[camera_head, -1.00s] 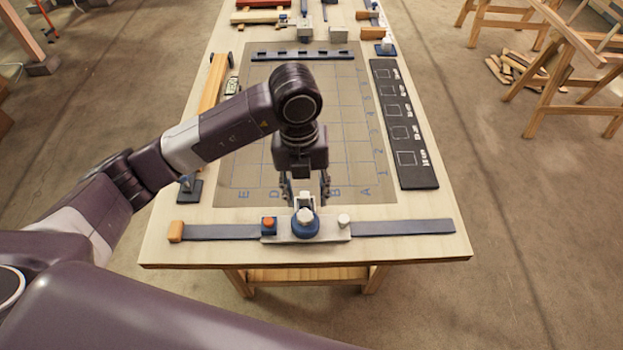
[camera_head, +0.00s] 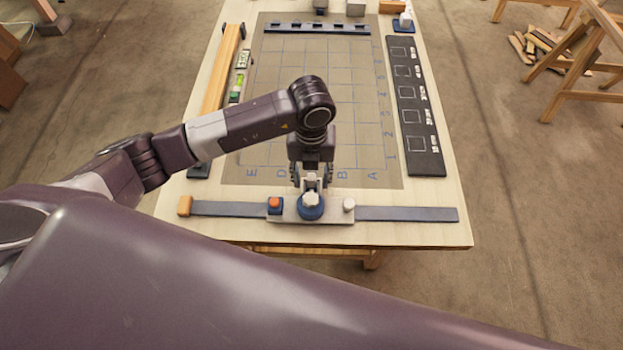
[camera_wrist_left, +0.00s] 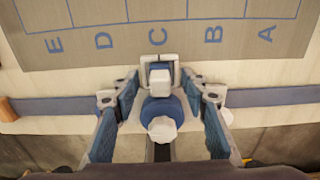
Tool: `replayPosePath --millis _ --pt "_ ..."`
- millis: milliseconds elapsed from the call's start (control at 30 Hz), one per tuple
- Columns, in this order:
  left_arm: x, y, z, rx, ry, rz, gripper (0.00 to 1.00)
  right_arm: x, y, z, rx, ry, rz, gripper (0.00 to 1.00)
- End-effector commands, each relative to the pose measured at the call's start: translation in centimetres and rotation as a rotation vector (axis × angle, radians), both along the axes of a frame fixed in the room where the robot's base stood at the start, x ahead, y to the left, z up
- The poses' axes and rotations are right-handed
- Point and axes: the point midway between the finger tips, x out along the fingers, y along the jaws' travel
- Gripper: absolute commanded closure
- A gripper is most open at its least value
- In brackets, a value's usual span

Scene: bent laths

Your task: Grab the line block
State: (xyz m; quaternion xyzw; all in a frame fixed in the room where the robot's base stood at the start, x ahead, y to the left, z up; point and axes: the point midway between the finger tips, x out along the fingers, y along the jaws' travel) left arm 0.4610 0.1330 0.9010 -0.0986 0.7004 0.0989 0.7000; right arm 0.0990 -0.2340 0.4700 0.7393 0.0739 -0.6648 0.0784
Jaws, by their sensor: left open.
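The likely line block is a pale grey block (camera_head: 340,209) on a long dark blue strip (camera_head: 405,214) at the table's front edge. It carries a round blue base with a white knob (camera_head: 310,199), an orange-topped blue piece at left and a small white knob at right. The blue base and white knob also show in the wrist view (camera_wrist_left: 162,129). My left gripper (camera_head: 311,184) is open over the block. In the wrist view its fingers (camera_wrist_left: 160,98) stand on either side of the blue base, with gaps. Contact with the block is not visible. My right gripper is out of view.
A gridded mat (camera_head: 350,130) with letters and numbers lies behind the strip. A black board (camera_head: 411,115) with marked squares is at right. A wooden bar (camera_head: 222,70) and a green level (camera_head: 237,90) are at left. The table's front right is bare.

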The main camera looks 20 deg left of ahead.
Motion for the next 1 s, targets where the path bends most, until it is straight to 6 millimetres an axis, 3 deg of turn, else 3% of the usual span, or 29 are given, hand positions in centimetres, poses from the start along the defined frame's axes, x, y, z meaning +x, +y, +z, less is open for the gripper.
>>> replayPosePath --millis 100,467,800,1000 --pt "0.0 0.0 0.0 0.0 0.0 0.0 0.59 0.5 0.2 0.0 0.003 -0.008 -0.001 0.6" --pt "0.0 0.0 0.1 0.0 -0.001 0.0 0.99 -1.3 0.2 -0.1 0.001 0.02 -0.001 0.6" --pt "0.1 0.0 0.3 0.0 -0.002 0.0 1.0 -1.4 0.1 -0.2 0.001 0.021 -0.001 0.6" --pt "0.2 0.0 1.8 -0.002 -0.004 0.0 1.0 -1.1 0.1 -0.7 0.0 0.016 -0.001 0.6"
